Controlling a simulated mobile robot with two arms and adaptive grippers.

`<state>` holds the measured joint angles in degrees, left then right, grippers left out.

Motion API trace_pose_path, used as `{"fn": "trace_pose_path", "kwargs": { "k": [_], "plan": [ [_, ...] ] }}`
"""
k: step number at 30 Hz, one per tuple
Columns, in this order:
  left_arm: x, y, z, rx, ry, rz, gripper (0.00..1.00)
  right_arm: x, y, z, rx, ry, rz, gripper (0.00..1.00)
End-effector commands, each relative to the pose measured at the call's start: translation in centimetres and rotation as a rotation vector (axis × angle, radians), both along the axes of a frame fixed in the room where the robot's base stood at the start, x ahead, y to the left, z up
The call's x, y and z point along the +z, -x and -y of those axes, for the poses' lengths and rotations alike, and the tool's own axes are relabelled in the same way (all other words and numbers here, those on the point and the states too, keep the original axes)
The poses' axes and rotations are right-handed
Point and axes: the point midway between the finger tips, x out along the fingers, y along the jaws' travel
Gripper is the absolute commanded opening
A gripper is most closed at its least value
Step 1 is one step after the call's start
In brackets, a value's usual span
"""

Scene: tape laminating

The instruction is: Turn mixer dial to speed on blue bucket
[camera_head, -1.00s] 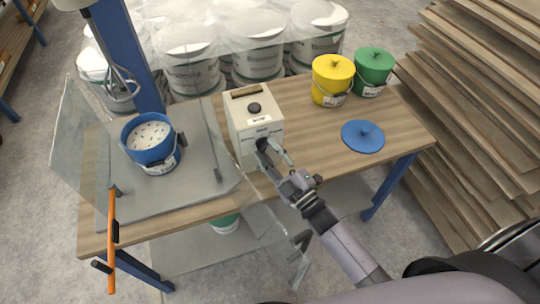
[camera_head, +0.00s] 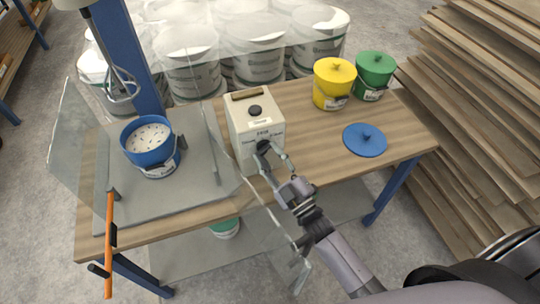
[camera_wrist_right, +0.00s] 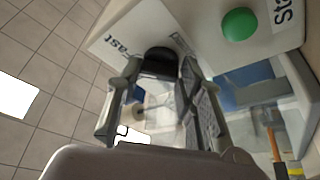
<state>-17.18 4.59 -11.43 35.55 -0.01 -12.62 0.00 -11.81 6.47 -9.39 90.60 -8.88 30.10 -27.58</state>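A cream control box (camera_head: 240,120) stands on the table, with a black knob on top. The dark mixer dial (camera_head: 263,146) is on its front face; in the right wrist view the dial (camera_wrist_right: 160,60) sits beside a "Fast" label. My right gripper (camera_head: 272,156) is at this face. Its fingers are apart, one on each side of the dial in the wrist view (camera_wrist_right: 160,95); I cannot tell whether they touch it. The blue bucket (camera_head: 156,160), open with pale, dark-flecked contents, stands left of the box, near the mixer whisk (camera_head: 122,85). My left gripper is not in view.
A green button (camera_wrist_right: 239,24) is on the box face. Transparent guard panels and an orange handle (camera_head: 109,240) are around the blue bucket. A yellow bucket (camera_head: 331,90), a green bucket (camera_head: 372,78) and a blue lid (camera_head: 365,140) are on the table's right.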

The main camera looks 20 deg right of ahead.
Motion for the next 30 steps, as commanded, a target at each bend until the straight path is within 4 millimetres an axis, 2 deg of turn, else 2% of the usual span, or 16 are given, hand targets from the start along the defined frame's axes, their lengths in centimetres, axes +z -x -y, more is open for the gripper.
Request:
{"fn": "trace_pose_path", "kwargs": {
  "k": [8, 19, 23, 30],
  "plan": [
    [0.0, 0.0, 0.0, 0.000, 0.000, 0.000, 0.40, 0.0, 0.0, 0.0, 0.001, 0.002, 0.001, 0.53],
    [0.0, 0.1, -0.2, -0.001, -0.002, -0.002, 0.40, -0.1, 0.5, 0.1, 0.000, 0.003, 0.001, 0.53],
    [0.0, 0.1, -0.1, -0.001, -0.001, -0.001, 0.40, -0.8, 2.2, 0.6, 0.001, 0.004, -0.002, 0.53],
    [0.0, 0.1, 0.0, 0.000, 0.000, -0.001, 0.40, -2.3, 6.9, 2.0, 0.000, 0.003, -0.003, 0.53]
  ]
}}
